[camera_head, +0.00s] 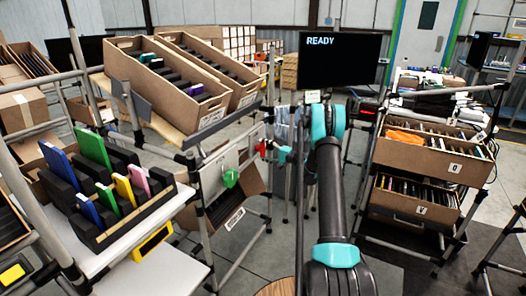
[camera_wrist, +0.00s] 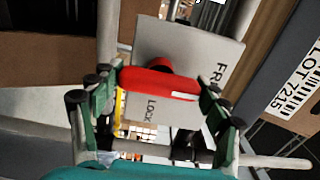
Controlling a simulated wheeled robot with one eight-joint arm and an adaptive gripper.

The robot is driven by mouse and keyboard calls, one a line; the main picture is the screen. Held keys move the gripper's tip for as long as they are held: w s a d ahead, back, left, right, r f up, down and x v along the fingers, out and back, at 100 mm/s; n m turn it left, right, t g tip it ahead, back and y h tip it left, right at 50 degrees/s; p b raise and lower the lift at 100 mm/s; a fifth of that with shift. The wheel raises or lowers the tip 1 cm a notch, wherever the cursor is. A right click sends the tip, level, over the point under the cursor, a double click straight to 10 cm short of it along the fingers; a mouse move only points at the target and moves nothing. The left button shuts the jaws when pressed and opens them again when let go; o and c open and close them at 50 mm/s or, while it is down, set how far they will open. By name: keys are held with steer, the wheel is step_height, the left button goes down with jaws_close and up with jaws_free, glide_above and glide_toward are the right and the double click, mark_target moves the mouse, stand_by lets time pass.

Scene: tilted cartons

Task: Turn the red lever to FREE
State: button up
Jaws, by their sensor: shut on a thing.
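The red lever (camera_wrist: 158,84) lies crosswise between the fingers of my gripper (camera_wrist: 157,98) in the wrist view, and the gripper is shut on it. Its hub sits on a light grey plate (camera_wrist: 190,48). The plate reads "Lock" below the lever and "FR", partly hidden, at its right. I cannot tell which label the lever points to. In the head view a small red part of the lever (camera_head: 262,149) shows beside the teal end of my gripper (camera_head: 283,154); the fingers are too small to make out there.
A green knob (camera_head: 230,177) is on the rack left of the lever. Tilted cartons (camera_head: 178,85) sit above it. A carton labelled LOT 7215 (camera_wrist: 290,85) is close at the right in the wrist view. A screen (camera_head: 340,60) reads READY.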

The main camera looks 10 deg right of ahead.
steer(key=o, duration=1.2)
steer(key=v, duration=1.2)
steer(key=shift+a, duration=0.1)
